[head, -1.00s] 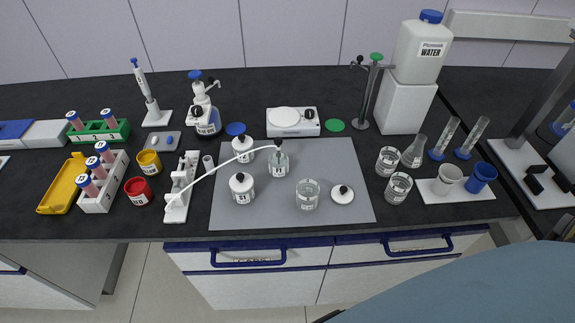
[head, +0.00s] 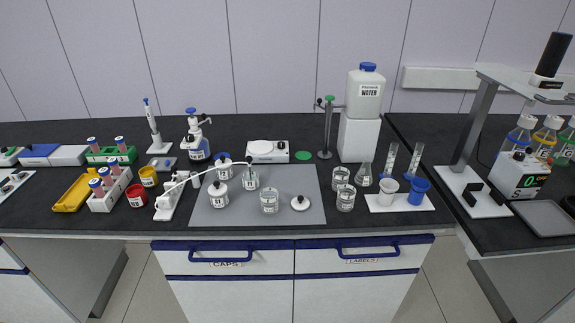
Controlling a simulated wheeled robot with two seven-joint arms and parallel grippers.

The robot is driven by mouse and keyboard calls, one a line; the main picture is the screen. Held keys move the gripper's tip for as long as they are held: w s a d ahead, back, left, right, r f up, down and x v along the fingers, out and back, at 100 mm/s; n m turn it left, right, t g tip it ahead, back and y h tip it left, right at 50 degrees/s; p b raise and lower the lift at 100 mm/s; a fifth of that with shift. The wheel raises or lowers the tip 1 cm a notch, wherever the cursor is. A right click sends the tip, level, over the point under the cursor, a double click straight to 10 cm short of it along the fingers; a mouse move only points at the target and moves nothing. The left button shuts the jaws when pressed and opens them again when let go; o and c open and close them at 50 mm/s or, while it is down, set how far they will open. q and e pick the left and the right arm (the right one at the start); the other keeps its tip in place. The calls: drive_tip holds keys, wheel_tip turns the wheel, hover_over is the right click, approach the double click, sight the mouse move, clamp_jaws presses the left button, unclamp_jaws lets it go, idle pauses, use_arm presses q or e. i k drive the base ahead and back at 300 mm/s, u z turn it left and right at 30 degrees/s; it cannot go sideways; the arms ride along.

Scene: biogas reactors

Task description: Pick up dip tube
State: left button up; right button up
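A thin white tube (head: 205,172), which looks like the dip tube, runs in an arc over the bench. Its left end is at a white stand (head: 168,205) left of the grey mat. Its right end is at the dark top of a small clear bottle (head: 251,181) on the mat. Whether it goes into the bottle is too small to tell. Neither of my grippers is in the head view.
White bottles (head: 219,197), glass beakers (head: 269,204) and a round white lid with a dark knob (head: 300,203) sit on the grey mat (head: 310,182). A red cup (head: 137,198) is close left of the white stand. The front drawers are shut.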

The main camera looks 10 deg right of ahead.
sight(249, 159)
drive_tip(key=z, duration=0.85)
drive_tip(key=i, duration=0.4)
